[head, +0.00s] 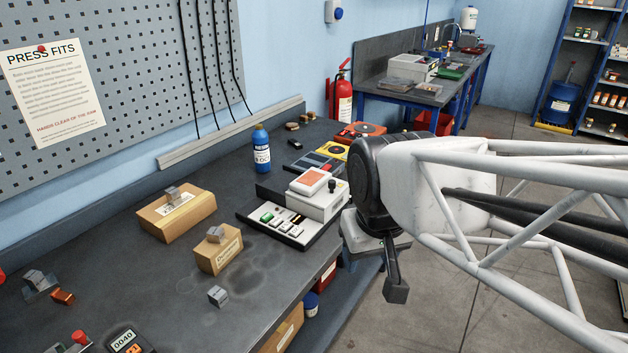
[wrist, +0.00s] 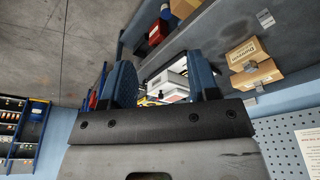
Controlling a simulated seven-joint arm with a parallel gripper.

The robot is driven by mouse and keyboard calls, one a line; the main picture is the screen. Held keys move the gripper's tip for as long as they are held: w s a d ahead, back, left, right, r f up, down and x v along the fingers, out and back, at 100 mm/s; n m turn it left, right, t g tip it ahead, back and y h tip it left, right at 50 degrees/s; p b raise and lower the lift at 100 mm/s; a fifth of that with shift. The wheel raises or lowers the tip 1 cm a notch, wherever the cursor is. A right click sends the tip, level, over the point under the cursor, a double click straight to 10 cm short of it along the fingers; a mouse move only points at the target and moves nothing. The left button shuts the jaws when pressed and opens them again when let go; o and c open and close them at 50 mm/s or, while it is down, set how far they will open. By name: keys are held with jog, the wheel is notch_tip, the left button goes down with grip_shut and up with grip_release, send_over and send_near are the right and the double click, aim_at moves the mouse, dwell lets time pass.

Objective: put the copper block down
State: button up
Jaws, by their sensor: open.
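A small copper-coloured block (head: 63,296) lies on the dark bench top at the lower left of the head view. It is beside a grey metal piece (head: 38,281); I cannot tell whether they touch. My gripper (head: 396,288) hangs past the bench's front edge, over the floor side, far to the right of the copper block. In the wrist view my gripper's two blue fingers (wrist: 161,82) stand wide apart with nothing held between them. The copper block does not show in the wrist view.
A loose grey cube (head: 218,296) lies near the front edge. A blue bottle (head: 261,150) and a white device (head: 318,200) stand farther back. Bare bench lies between the blocks and the copper block.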

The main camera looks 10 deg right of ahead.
jog(key=shift+s+d+f+m, duration=0.15)
jog(key=shift+s+d+f, duration=0.1)
jog(key=shift+s, duration=0.25)
jog(key=shift+s+d+f+m, duration=0.1)
jog(key=shift+s+d+f, duration=0.15)
jog(key=shift+s, duration=0.25)
jog(key=shift+s+d+f+m, duration=0.15)
jog(key=shift+s+d, duration=0.15)
jog(key=shift+s, duration=0.2)
